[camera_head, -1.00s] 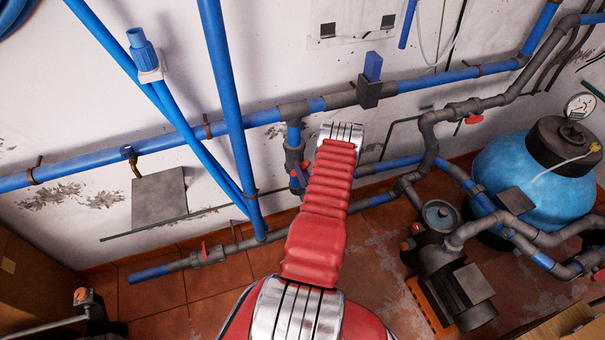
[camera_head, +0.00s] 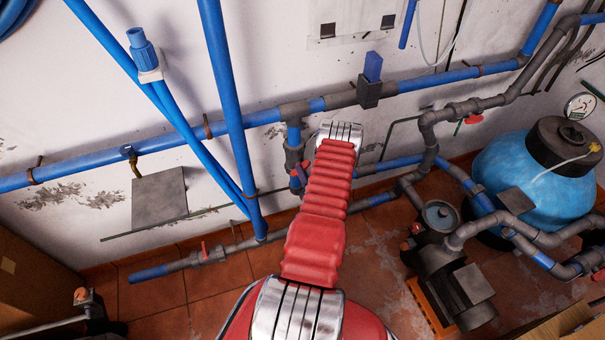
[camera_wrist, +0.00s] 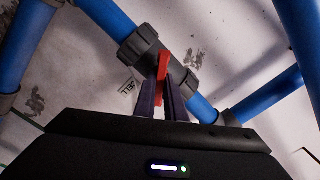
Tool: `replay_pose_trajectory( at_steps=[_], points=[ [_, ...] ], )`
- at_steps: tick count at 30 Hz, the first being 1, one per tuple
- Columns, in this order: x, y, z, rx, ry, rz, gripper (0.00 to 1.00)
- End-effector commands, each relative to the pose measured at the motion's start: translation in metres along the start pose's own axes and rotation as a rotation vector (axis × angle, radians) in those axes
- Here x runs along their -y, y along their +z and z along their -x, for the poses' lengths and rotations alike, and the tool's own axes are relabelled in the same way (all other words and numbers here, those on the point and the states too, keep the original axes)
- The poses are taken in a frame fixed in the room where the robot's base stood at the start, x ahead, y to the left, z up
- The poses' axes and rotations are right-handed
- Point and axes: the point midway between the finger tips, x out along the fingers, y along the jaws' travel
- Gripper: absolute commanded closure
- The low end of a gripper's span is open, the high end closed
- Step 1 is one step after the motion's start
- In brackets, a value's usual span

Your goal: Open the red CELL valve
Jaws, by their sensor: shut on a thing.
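The red CELL valve handle (camera_wrist: 163,67) shows in the wrist view on a grey valve body (camera_wrist: 138,47) in a blue pipe. The handle lies at an angle to the pipe, not in line with it. My gripper (camera_wrist: 162,88) is shut on the red handle, with one dark finger on each side. In the head view the valve body (camera_head: 293,153) shows left of my red arm, which hides most of my gripper.
Other red-handled valves are on the lower left pipe (camera_head: 205,252) and the upper right pipe (camera_head: 473,119). A blue upright pipe (camera_head: 228,110) stands left of my arm. A pump (camera_head: 455,285) and a blue tank (camera_head: 520,165) stand at right.

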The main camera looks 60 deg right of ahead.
Motion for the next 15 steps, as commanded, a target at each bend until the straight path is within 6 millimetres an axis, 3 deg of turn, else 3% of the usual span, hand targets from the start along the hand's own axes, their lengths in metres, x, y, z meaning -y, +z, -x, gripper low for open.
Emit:
replay_pose_trajectory(
  at_steps=[15],
  points=[
    [-0.0021, 0.0001, 0.0006, 0.0, 0.006, 0.137, 1.0]
  ],
)
